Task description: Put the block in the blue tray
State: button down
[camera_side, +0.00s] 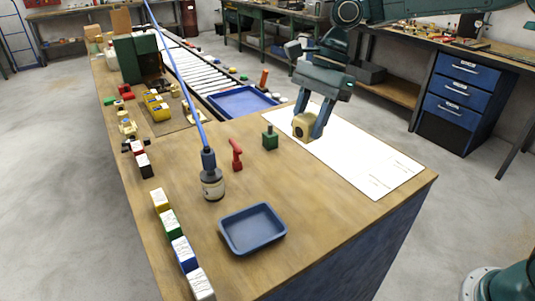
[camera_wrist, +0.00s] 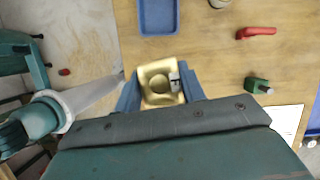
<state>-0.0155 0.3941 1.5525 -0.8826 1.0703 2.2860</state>
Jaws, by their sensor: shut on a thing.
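My gripper (camera_side: 308,128) is shut on a brass block (camera_side: 302,124), which has a round hole in its face. In the side view the block is above the far part of the bench, near the white sheet. In the wrist view the block (camera_wrist: 158,70) sits between the two blue fingers of my gripper (camera_wrist: 161,88). A shallow blue tray (camera_side: 252,243) lies empty on the bench near the front edge. It also shows in the wrist view (camera_wrist: 158,32), beyond the block at the top. The block is apart from the tray.
Labelled boxes (camera_side: 169,223) line the left edge. Another blue tray (camera_side: 236,105) lies at the conveyor's end. A white sheet (camera_side: 365,160) lies at right.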

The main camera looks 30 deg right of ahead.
jog(key=m, duration=0.1)
send_over(246, 236)
jog(key=d, duration=0.2)
jog(key=shift+t, duration=0.3)
notch_tip(246, 236, down, 15)
jog(key=shift+a+f, duration=0.1)
jog(key=shift+a, duration=0.05)
jog(key=shift+f, duration=2.1)
jog(key=shift+f, duration=0.1)
jog(key=c, duration=1.1)
grip_release()
jog(key=shift+f, duration=0.1)
